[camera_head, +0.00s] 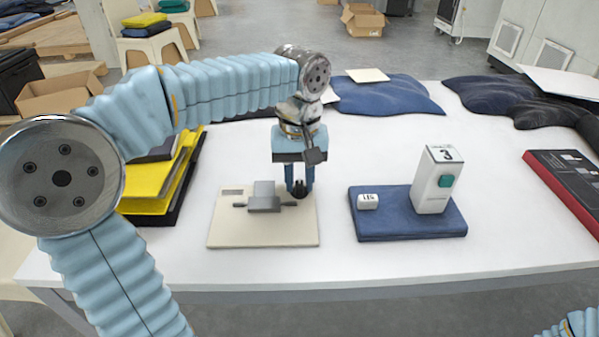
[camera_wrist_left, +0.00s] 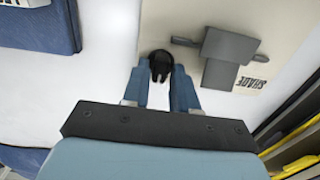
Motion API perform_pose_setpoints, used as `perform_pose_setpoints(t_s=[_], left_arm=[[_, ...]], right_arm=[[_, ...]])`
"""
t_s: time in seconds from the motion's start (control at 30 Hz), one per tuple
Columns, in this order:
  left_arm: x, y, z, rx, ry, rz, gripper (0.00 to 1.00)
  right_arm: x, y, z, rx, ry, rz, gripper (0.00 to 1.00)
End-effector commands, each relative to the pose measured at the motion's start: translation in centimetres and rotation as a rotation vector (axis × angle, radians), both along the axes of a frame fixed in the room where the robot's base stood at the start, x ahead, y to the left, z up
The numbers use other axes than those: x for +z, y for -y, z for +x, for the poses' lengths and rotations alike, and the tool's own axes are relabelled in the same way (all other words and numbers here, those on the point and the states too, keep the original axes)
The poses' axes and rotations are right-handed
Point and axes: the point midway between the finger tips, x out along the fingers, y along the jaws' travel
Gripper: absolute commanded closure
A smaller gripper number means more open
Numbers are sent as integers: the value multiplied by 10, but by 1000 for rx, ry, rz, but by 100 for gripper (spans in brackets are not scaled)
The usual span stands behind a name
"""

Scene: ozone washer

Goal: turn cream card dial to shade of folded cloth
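The cream card (camera_head: 225,238) lies flat on the white table with a grey block and thin bar (camera_head: 264,203) on it; it also shows in the left wrist view (camera_wrist_left: 215,12), printed "SHADE". A small black knob (camera_wrist_left: 160,66) sits at the card's edge near the bar's end. My left gripper (camera_head: 298,187) points down with one finger on each side of the knob; whether both fingers touch it I cannot tell. The folded blue cloth (camera_head: 400,228) lies right of the card. My right gripper is out of view.
Yellow and black folders (camera_head: 150,204) lie left of the card. Dark cloths (camera_head: 390,95) lie behind. A dark red-edged case (camera_head: 565,175) lies right.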

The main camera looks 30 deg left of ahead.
Motion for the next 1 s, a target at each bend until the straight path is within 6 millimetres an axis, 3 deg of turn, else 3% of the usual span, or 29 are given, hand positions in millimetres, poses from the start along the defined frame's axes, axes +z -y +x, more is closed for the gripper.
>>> perform_pose_setpoints(t_s=[0.17, 0.6, 0.8, 1.0], left_arm=[[17, 0, 1, 0, 3, -1, 72], [116, 1, 1, -2, 5, -2, 72], [136, 0, 0, -1, 1, -1, 72], [138, 0, 0, -1, 0, 0, 72]], right_arm=[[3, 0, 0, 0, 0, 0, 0], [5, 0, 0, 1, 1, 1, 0], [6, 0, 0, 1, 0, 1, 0], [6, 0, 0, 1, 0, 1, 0]])
